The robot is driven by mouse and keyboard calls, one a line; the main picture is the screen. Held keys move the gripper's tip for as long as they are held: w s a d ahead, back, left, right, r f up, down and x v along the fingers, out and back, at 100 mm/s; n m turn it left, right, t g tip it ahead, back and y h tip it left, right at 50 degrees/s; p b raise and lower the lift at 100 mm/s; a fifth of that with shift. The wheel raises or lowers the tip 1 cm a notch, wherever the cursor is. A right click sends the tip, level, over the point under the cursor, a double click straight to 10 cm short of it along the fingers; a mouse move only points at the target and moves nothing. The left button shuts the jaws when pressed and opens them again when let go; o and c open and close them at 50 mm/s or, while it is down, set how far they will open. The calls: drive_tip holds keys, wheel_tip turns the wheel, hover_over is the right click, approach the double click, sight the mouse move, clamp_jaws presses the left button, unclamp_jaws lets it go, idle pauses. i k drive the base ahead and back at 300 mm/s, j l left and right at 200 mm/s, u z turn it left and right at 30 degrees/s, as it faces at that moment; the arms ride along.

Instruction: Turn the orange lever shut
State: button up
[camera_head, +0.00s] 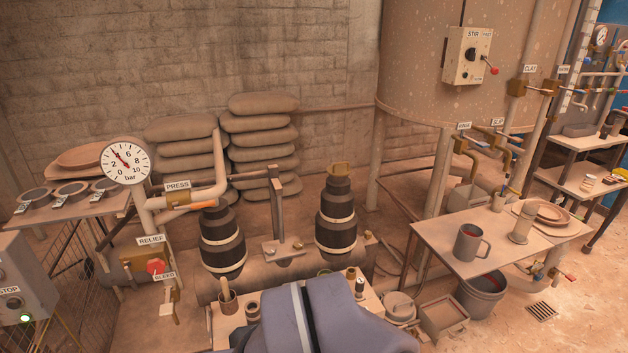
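A small orange lever (180,198) shows under the PRESS label (177,186), on the pale pipe (210,193) at the left. It looks roughly in line with the pipe's run, but it is too small to tell its exact angle. A grey-purple part of my own arm fills the bottom middle. My gripper is not in view, and nothing touches the orange lever.
A pressure gauge (125,162) stands left of the lever, and a red BLEED knob (155,266) sits below. Two dark ribbed cylinders stand right of the lever, the nearer one (222,240) close to it. A bench (437,240) with a mug (470,243) is at right.

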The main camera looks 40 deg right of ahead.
sight(208, 203)
drive_tip(key=l+z, duration=0.1)
drive_tip(key=z, duration=0.15)
drive_tip(key=i+j, duration=0.6)
drive_tip(key=i, duration=0.25)
